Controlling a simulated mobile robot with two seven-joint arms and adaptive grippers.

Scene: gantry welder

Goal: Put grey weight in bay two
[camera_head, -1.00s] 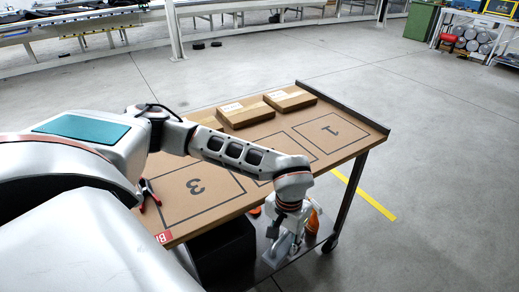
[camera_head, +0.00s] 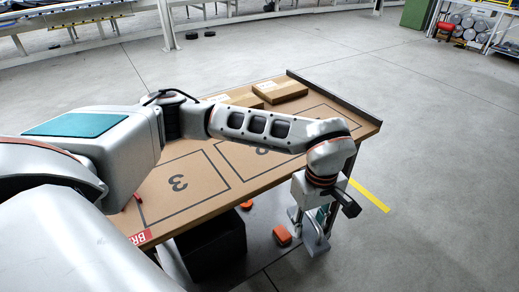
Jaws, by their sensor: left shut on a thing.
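My left gripper (camera_head: 313,222) hangs beyond the table's near long edge, toward the right end. It is shut on a grey piece (camera_head: 317,243), which looks like the grey weight; the fingers partly hide it. The cart table (camera_head: 165,212) has a brown top with black outlined bays. Bay two (camera_head: 243,168) is in the middle, with its number partly hidden by my left arm. Bay one at the far end is partly covered by my arm. My right gripper is not in view.
Cardboard boxes (camera_head: 281,92) lie along the table's back edge, and a dark raised rim (camera_head: 335,98) closes its far end. Orange pieces (camera_head: 282,235) and a black bin (camera_head: 210,247) are on the lower shelf.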

